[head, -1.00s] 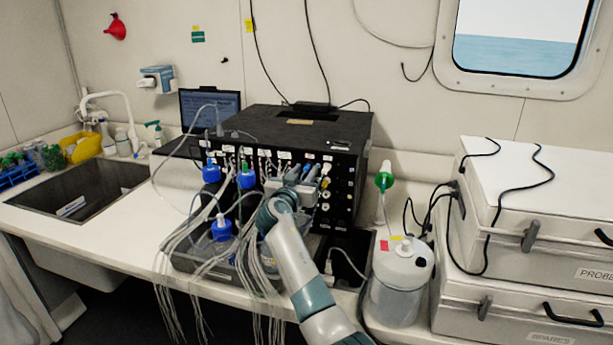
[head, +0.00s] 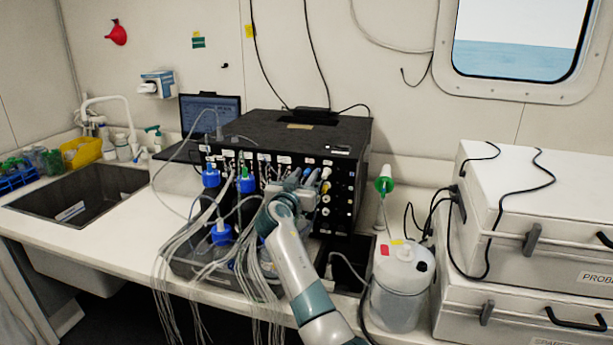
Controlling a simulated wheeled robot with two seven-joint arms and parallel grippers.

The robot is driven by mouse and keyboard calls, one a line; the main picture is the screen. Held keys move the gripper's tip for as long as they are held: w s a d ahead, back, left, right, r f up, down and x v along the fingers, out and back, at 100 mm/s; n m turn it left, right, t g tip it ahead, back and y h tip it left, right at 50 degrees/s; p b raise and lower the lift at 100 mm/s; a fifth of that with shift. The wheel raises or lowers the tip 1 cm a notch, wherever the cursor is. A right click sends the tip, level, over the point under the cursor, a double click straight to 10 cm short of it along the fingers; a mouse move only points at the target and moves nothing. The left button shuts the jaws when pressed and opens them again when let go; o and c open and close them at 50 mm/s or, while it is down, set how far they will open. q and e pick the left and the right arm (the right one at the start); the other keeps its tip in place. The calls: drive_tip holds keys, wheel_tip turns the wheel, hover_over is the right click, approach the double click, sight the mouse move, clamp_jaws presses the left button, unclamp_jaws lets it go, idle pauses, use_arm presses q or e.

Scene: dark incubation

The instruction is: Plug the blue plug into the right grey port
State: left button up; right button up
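The black instrument box (head: 300,130) stands on the counter, its front panel facing me with a row of labelled ports and tubes. My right gripper (head: 306,180) is up against the right part of this panel, and its arm comes from the lower right. The gripper covers part of the port row. A small blue spot (head: 309,172) shows by the fingertips; I cannot tell whether it is the blue plug or whether it is held. Pale round ports (head: 326,198) show just right of the gripper. The right grey port cannot be made out for certain. My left gripper is out of view.
Blue-capped bottles (head: 222,235) and hanging bundles of clear tubes (head: 180,262) are left of my arm. A white canister (head: 400,280) stands close on the right, with stacked cases (head: 530,215) beyond. A sink (head: 85,193) is at the far left.

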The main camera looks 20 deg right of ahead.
drive_tip(key=shift+b, duration=0.65)
idle(0.9)
clamp_jaws()
drive_tip(key=shift+s+a+f, duration=0.1)
drive_tip(key=shift+p+v, duration=0.4)
drive_tip(key=shift+v, duration=2.4)
